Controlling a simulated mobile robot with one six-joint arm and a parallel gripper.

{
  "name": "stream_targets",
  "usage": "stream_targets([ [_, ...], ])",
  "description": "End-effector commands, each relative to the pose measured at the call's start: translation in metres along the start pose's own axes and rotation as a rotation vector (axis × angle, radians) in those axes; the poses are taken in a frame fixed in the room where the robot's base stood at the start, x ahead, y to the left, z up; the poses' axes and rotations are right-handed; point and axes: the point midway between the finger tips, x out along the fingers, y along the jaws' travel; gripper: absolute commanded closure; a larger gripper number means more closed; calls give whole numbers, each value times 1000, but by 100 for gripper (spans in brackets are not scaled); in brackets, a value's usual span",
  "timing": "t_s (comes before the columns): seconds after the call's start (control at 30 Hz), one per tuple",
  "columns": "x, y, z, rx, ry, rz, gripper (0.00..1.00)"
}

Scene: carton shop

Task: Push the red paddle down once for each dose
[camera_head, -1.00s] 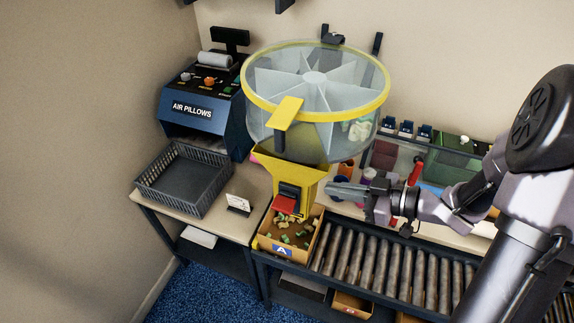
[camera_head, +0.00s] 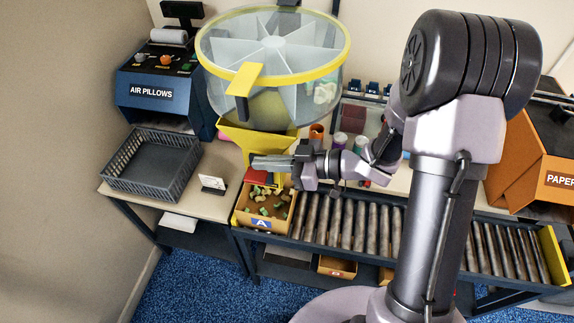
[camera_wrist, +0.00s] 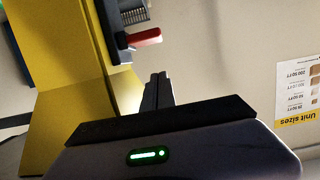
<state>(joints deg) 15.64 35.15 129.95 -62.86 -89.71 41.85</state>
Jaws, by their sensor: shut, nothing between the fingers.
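The red paddle (camera_head: 257,177) sticks out from the front of the yellow dispenser spout (camera_head: 243,141), above the box. In the wrist view the paddle (camera_wrist: 146,38) is a short red bar at the upper middle, beyond and left of the fingertips. My gripper (camera_head: 256,162) is shut and empty, at the spout and just above the paddle in the head view, partly covering the spout. The shut fingers (camera_wrist: 157,92) also show in the wrist view, apart from the paddle. Box A (camera_head: 242,219) stands below the paddle with several green and tan pieces in it.
A clear round hopper with a yellow rim (camera_head: 318,71) stands above the spout. A grey basket (camera_head: 118,180) and a small card (camera_head: 213,184) are on the left table. A roller conveyor (camera_head: 345,222) runs right from the box. Bottles stand behind my arm.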

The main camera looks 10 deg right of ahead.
Motion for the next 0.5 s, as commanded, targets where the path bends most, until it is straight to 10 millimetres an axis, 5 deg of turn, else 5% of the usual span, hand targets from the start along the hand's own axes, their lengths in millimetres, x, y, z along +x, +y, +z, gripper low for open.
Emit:
stream_targets([
  [0.2, 10, 0, 32, 2, 0, 0, 100],
  [0.5, 12, 0, 39, 0, 0, 0, 100],
])
